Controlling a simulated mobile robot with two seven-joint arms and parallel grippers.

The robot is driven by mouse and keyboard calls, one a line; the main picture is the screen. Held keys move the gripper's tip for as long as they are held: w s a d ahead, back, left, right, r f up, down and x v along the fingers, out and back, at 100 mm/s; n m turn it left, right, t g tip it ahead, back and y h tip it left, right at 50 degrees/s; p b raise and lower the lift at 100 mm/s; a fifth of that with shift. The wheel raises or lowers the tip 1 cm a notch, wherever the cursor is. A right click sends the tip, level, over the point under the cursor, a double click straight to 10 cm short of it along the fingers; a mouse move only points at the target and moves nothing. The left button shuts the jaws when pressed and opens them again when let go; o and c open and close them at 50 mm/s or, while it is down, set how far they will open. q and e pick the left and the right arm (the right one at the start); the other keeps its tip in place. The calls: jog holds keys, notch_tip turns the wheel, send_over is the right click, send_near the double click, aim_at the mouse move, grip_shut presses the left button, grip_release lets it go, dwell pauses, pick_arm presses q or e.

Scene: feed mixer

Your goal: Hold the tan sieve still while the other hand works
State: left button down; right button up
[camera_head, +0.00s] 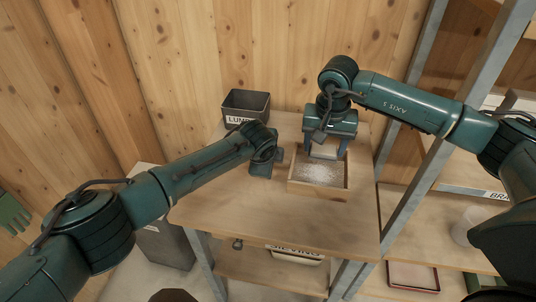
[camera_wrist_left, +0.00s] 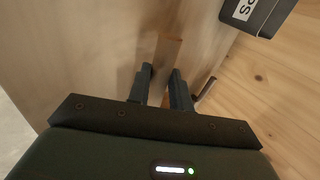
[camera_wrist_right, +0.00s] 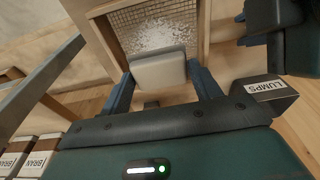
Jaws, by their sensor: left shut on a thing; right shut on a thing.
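The tan sieve (camera_head: 318,194) is a square wooden frame with a mesh bottom on the bench, and white powder lies on the mesh. In the right wrist view its wooden wall (camera_wrist_right: 205,35) and mesh show clearly. My left gripper (camera_head: 277,158) is low at the sieve's left side. In the left wrist view its fingers (camera_wrist_left: 160,80) are shut on a tan wooden strip of the sieve (camera_wrist_left: 168,52). My right gripper (camera_head: 327,150) points down over the sieve's back part. It is shut on a cream block (camera_wrist_right: 158,72), whose lower edge is at the powder; exact contact cannot be told.
A dark bin labelled LUMPS (camera_head: 246,105) stands at the back left of the bench (camera_head: 225,215). The bench front is clear. A metal-framed shelf (camera_head: 405,200) stands close on the right. A labelled bin (camera_head: 295,256) sits under the bench. A wooden wall is behind.

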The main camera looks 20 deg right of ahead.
pick_arm(q)
jog(key=shift+f, duration=3.2)
jog(key=c, duration=0.9)
grip_release()
jog(key=shift+o, duration=0.7)
jog(key=shift+s+f, duration=0.1)
jog(key=shift+a+r, duration=0.1)
jog(key=shift+r, duration=0.1)
jog(key=shift+r, duration=0.45)
